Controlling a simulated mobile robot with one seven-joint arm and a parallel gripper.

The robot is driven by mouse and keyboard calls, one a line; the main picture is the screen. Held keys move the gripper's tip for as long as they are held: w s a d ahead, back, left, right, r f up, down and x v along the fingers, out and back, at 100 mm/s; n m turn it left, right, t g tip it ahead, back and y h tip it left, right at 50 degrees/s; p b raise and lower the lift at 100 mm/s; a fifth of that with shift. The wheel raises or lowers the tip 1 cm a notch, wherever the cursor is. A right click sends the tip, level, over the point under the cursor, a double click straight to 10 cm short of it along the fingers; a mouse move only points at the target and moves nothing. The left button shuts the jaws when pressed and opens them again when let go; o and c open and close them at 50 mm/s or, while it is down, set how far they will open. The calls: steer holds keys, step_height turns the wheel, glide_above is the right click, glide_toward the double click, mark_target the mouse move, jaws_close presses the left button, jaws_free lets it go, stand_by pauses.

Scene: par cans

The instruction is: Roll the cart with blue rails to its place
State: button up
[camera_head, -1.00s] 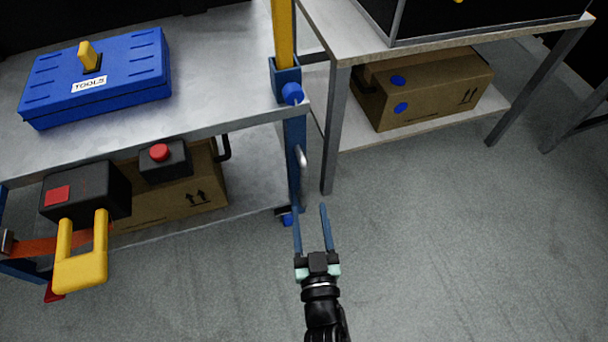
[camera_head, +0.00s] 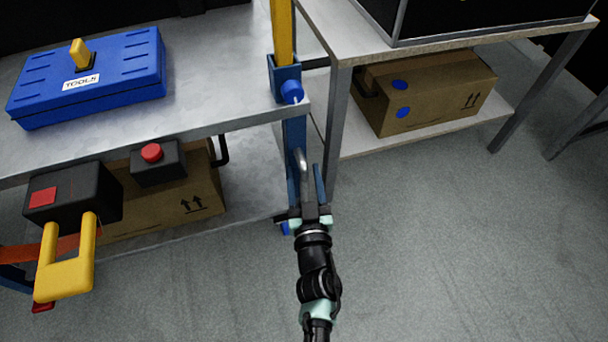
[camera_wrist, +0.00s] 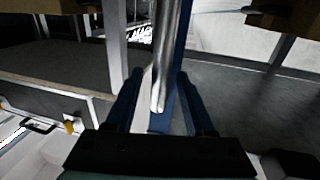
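The cart (camera_head: 215,85) with a grey top and a lower shelf fills the left of the head view. A blue post (camera_head: 294,135) stands at its right corner and carries a grey metal handle (camera_head: 302,163). My gripper (camera_head: 305,172) is at this post, with its fingers pointing at the handle. In the wrist view my open fingers (camera_wrist: 158,88) lie on either side of the handle (camera_wrist: 163,75), with visible gaps; the blue post is behind it. Whether the fingers touch the handle cannot be told.
A blue toolbox (camera_head: 90,80) lies on the cart top. A cardboard box (camera_head: 180,195), a black device (camera_head: 157,165) with a red button and a yellow-handled black device (camera_head: 75,195) are below. A table (camera_head: 440,35) with a boxed lower shelf stands close at right. Floor (camera_head: 450,250) is clear in front.

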jaws_close()
stand_by(1.2)
